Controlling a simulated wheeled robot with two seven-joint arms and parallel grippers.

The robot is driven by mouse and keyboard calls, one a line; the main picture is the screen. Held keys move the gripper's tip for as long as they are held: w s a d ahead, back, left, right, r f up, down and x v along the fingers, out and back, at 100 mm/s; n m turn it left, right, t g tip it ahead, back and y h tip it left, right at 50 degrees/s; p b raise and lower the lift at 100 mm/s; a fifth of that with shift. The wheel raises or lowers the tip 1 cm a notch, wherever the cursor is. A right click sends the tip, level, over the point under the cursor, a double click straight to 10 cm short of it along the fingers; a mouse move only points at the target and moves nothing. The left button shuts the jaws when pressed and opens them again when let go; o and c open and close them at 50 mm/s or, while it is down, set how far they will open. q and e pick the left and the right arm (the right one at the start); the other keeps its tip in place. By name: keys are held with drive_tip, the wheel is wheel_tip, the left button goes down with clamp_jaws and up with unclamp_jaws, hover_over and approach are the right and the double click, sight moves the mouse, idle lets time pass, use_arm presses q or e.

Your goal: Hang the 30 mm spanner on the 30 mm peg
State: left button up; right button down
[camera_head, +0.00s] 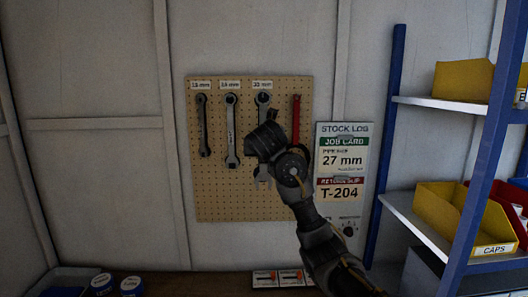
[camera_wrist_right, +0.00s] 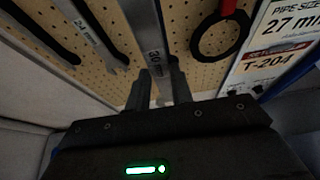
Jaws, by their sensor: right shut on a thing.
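The 30 mm spanner (camera_head: 263,99) is upright in front of the pegboard (camera_head: 250,206), its upper end just below the right-hand label, which appears to read 30 mm (camera_head: 262,84). Its lower jaw shows below my right gripper (camera_head: 263,142), which covers its middle. In the right wrist view the spanner (camera_wrist_right: 150,35), marked 30 mm, runs between the fingers of my right gripper (camera_wrist_right: 160,82), shut on it. The 30 mm peg cannot be made out, so I cannot tell whether the spanner is on it. My left gripper is not in view.
A dark spanner (camera_head: 203,127) and a 24 mm spanner (camera_head: 231,135) hang to the left. A red-handled tool (camera_head: 296,112) hangs close on the right. A stock log board (camera_head: 342,160) and blue shelving (camera_head: 385,140) with yellow bins (camera_head: 447,213) stand further right.

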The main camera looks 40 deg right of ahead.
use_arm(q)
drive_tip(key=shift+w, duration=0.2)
use_arm(e)
drive_tip(key=w+d+f, duration=0.1)
drive_tip(key=w+d, duration=0.4)
drive_tip(key=w, duration=0.2)
drive_tip(key=shift+d, duration=0.3)
idle(0.5)
drive_tip(key=shift+f, duration=0.1)
idle(0.4)
drive_tip(key=c, duration=1.1)
unclamp_jaws()
drive_tip(key=shift+a, duration=0.1)
drive_tip(key=shift+c, duration=0.2)
drive_tip(key=shift+f, duration=0.1)
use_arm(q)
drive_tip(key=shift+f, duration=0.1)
use_arm(e)
drive_tip(key=shift+s, duration=0.1)
